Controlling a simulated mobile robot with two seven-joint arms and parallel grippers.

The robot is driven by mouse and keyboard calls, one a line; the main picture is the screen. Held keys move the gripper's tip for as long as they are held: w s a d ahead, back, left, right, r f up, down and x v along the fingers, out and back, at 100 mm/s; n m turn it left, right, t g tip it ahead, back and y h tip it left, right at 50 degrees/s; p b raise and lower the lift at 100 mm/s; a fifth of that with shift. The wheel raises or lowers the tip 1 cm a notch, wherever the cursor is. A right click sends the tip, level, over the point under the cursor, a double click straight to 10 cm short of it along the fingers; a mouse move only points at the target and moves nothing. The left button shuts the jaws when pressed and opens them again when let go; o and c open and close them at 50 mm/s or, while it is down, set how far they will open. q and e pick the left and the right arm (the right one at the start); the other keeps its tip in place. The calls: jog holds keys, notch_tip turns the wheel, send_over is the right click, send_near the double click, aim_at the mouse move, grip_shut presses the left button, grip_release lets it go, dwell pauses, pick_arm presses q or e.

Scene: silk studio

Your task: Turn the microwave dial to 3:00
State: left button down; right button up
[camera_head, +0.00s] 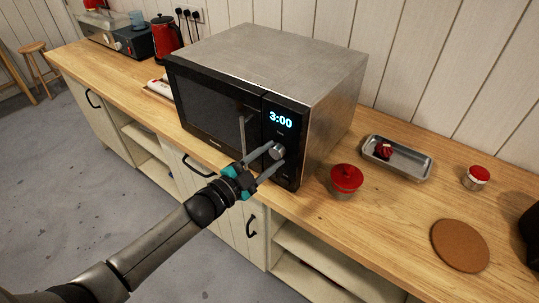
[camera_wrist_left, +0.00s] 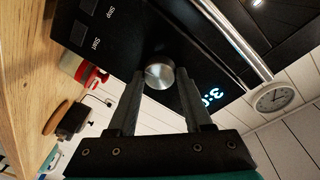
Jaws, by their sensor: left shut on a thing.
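The microwave (camera_head: 270,60) stands on the wooden counter, with a steel case and a black front. Its display (camera_head: 281,120) reads 3:00 in the head view. The round silver dial (camera_head: 277,151) sits below the display, and it also shows in the left wrist view (camera_wrist_left: 159,75). My left gripper (camera_head: 266,158) is at the dial, with its two fingers on either side of it and shut on it. In the wrist view the fingers (camera_wrist_left: 160,90) reach up to the dial, and part of the display shows to the right. My right gripper is not in view.
A red-lidded jar (camera_head: 346,179) stands right of the microwave, close to its corner. Beyond it are a metal tray (camera_head: 398,158), another small jar (camera_head: 476,178) and a cork mat (camera_head: 460,246). A red kettle (camera_head: 167,36) stands behind left. The microwave's vertical handle (camera_head: 242,132) is left of the dial.

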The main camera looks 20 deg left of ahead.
pick_arm(q)
jog(key=shift+m, duration=0.7)
jog(key=shift+c, duration=1.6)
grip_release()
jog(key=v, duration=1.5)
jog(key=shift+r, duration=0.15)
jog(key=shift+a, duration=0.1)
